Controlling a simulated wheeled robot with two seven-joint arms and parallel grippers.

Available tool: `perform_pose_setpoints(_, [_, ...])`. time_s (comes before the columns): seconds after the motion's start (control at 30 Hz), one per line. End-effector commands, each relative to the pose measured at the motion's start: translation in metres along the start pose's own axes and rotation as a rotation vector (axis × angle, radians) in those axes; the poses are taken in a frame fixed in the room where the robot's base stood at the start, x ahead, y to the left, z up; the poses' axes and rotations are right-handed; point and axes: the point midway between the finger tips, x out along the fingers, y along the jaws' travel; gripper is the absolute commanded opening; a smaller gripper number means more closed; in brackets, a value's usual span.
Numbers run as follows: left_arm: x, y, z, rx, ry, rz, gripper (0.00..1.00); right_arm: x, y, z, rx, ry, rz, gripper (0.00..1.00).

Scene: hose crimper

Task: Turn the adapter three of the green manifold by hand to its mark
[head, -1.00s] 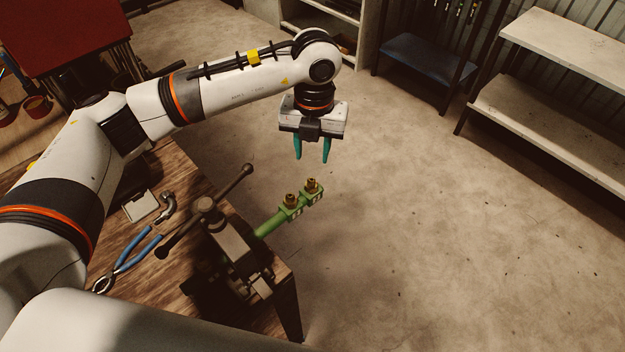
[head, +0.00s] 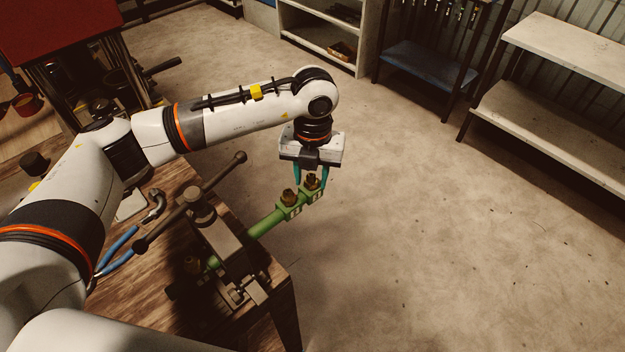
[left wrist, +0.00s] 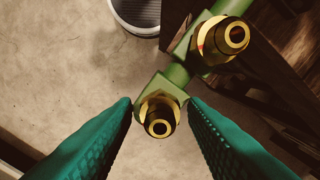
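The green manifold (head: 263,226) is clamped in the vise (head: 228,245) and sticks out past the bench corner. It carries brass adapters. The outermost adapter (head: 312,182) stands upright at the free end, and a neighbouring adapter (head: 288,197) is just inward of it. My left gripper (head: 311,186) points down over the end adapter. In the left wrist view, its teal fingers (left wrist: 160,103) are open on either side of the end adapter (left wrist: 158,117), with gaps visible. The neighbouring adapter (left wrist: 222,40) shows a small red patch. My right gripper is not in view.
The vise handle (head: 190,200) lies across the vise behind the manifold. Blue-handled pliers (head: 117,247) lie on the wooden bench (head: 150,297). A grey bin (left wrist: 137,12) stands on the floor in the left wrist view. The floor right of the bench is clear.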

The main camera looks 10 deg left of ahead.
Motion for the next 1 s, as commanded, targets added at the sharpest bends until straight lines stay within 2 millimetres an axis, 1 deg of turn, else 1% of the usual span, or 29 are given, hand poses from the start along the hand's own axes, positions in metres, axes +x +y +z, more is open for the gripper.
perform_pose_setpoints(0.07, [-0.0006,-0.0001,0.0001,0.000,0.000,0.000,0.39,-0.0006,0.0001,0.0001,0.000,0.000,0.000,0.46])
perform_pose_setpoints(0.1, [-0.0006,-0.0001,0.0001,0.000,0.000,0.000,0.37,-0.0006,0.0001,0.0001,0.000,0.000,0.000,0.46])
perform_pose_setpoints(0.33, [-0.0006,-0.0001,0.0000,0.000,0.000,0.000,0.00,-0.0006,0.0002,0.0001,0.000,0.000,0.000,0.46])
perform_pose_setpoints(0.4, [-0.0006,-0.0001,0.0000,-0.005,0.000,0.000,0.00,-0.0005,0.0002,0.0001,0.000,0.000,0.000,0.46])
perform_pose_setpoints(0.47, [-0.0005,0.0000,0.0001,-0.048,-0.001,0.000,0.00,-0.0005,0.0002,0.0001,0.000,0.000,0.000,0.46])
perform_pose_setpoints(0.57, [-0.0003,-0.0001,0.0002,-0.209,-0.001,0.000,0.00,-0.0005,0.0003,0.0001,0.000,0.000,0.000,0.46])
perform_pose_setpoints(0.6, [-0.0007,-0.0002,0.0000,-0.235,0.000,-0.001,0.27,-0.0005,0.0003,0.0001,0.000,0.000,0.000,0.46])
perform_pose_setpoints(0.67, [-0.0008,-0.0003,-0.0001,-0.229,0.000,-0.001,0.37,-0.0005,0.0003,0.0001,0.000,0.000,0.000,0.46])
perform_pose_setpoints(0.7, [-0.0007,-0.0003,-0.0001,-0.228,0.000,-0.001,0.39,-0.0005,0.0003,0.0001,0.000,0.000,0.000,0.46])
perform_pose_setpoints(1.0, [-0.0029,-0.0002,-0.0001,-0.226,0.000,0.000,0.39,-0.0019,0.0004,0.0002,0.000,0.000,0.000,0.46])
